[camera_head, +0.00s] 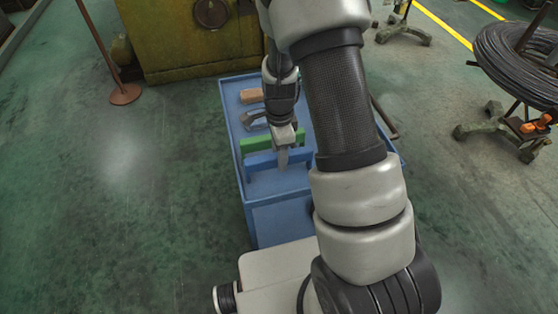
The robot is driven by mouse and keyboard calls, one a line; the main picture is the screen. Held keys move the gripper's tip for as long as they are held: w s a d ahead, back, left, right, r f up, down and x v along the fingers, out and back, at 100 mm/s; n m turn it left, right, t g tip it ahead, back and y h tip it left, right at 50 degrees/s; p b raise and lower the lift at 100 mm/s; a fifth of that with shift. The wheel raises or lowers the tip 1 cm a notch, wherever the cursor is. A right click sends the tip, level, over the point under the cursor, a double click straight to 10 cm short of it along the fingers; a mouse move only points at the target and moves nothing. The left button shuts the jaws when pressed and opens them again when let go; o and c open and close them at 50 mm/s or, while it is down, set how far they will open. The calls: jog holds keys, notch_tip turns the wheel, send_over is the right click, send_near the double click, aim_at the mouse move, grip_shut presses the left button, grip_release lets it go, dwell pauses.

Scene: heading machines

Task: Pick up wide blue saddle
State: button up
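The wide blue saddle (262,161) lies across the blue cart top, nearest me in a row of pieces. My gripper (284,157) points down over the saddle, right of its middle. A finger shows against the saddle's near side and hides part of it. I cannot tell whether the fingers touch the saddle or how far apart they are. My arm hides part of the cart's right side.
A green piece (257,143) lies just behind the saddle, with a grey piece (250,118) and a tan block (251,96) farther back. The cart (231,125) has a raised rim. A yellow-green machine (185,45) stands behind; wire coils (515,60) are at right.

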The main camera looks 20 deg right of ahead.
jog(key=shift+f, duration=0.65)
grip_shut()
